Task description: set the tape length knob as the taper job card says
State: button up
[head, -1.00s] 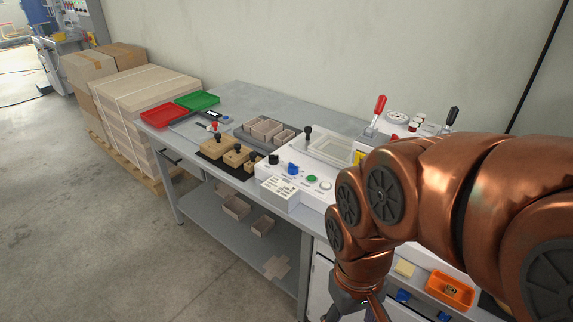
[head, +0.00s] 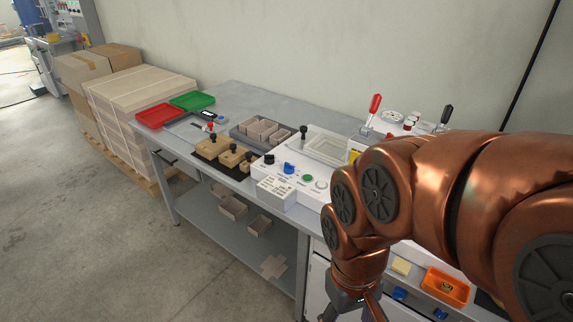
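A white machine (head: 312,170) stands on the bench, with a control panel along its front. The panel carries a black knob (head: 269,159), a blue knob (head: 289,168), a green button (head: 307,177) and a pale round control (head: 321,184). I cannot tell which is the tape length knob, and their settings are too small to read. My gripper (head: 353,302) hangs low in front of the bench, away from the knobs. Its fingertips are cut off by the bottom edge.
My copper arm hides the machine's right part. Two levers, red-handled (head: 374,104) and black-handled (head: 447,115), rise behind it. Wooden blocks (head: 229,157), a grey tray of boxes (head: 239,134), and red (head: 158,116) and green (head: 192,101) trays lie left. An orange bin (head: 445,287) sits lower right.

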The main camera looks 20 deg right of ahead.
aim_at(288, 168)
jog(key=u, duration=0.05)
jog(key=k, duration=0.45)
jog(key=u, duration=0.45)
jog(key=i, duration=1.3)
jog(key=z, duration=0.35)
